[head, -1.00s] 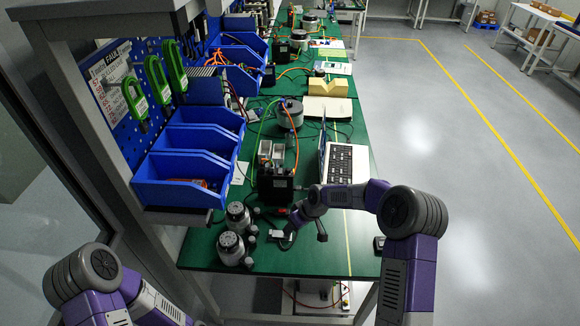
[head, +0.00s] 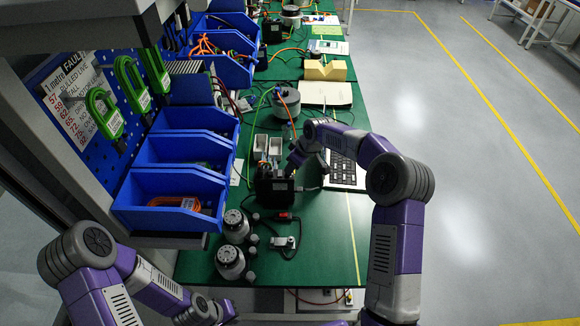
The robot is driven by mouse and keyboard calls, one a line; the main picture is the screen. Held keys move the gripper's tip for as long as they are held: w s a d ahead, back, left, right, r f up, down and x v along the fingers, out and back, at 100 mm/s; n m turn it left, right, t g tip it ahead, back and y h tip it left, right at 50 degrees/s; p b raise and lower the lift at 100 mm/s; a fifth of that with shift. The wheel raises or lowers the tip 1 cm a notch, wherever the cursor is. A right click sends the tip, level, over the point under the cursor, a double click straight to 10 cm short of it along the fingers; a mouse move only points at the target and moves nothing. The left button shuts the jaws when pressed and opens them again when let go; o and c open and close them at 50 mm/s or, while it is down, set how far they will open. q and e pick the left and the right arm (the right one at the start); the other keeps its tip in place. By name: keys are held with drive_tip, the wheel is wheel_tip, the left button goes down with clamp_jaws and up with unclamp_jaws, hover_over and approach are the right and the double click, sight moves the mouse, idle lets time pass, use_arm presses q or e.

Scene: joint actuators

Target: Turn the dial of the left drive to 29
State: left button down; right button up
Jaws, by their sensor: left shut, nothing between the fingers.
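Two grey round units with dark-marked tops stand at the near left of the green bench, one behind (head: 235,222) the other (head: 230,258). A black boxy unit (head: 272,190) stands behind them. I cannot tell which is the left drive, and no dial reading is legible. My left gripper (head: 222,312) is low at the bottom edge, shut and empty, apart from the units and partly cut off. My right gripper (head: 293,168) is just right of and behind the black unit. Its fingers are too small and hidden by its arm to tell their state or any contact.
A dark keypad panel (head: 342,171) lies under my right arm. A small grey part (head: 283,242) and a red-tipped lead (head: 284,216) lie in front. The bench's near right is clear.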

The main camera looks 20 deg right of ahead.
sight(291, 176)
drive_tip(key=x, duration=0.4)
drive_tip(key=shift+w+f, duration=0.1)
drive_tip(key=shift+f, duration=0.1)
clamp_jaws()
